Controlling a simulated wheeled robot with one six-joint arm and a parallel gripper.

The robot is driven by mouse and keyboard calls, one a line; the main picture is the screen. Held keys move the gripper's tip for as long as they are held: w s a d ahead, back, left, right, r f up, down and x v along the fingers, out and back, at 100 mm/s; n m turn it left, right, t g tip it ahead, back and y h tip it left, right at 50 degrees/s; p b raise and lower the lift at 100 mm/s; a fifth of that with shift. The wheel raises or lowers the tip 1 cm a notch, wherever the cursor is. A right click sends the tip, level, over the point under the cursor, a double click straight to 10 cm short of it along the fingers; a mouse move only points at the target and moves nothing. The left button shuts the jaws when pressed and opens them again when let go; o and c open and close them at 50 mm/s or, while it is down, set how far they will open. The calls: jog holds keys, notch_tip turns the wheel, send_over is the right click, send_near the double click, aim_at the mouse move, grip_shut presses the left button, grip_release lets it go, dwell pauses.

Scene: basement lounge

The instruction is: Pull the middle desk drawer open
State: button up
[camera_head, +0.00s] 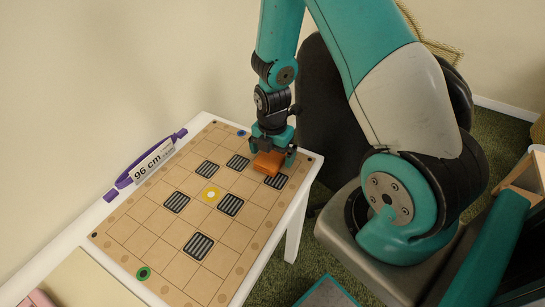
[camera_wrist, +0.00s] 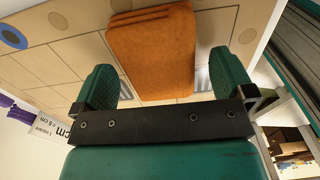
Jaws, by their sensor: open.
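No desk drawer can be made out in either view. The white table (camera_head: 293,222) shows its top, its right edge and a leg, with no drawer front in sight. My gripper (camera_head: 272,152) is above the far right end of the table, pointing down at an orange block (camera_head: 267,163). In the wrist view, the green fingers of my gripper (camera_wrist: 166,80) stand apart, with the orange block (camera_wrist: 152,50) in the space between and ahead of them. Gaps show at both sides of the block.
A tan grid board (camera_head: 150,222) with striped squares and coloured discs covers much of the tabletop. A purple-ended strip marked 96 cm (camera_head: 153,161) lies along its left side. A dark chair (camera_head: 328,125) stands behind. Green carpet (camera_head: 290,272) shows right of the table.

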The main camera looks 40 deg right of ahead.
jog(key=shift+f, duration=0.5)
jog(key=shift+c, duration=0.2)
jog(key=c, duration=1)
jog(key=shift+c, duration=0.2)
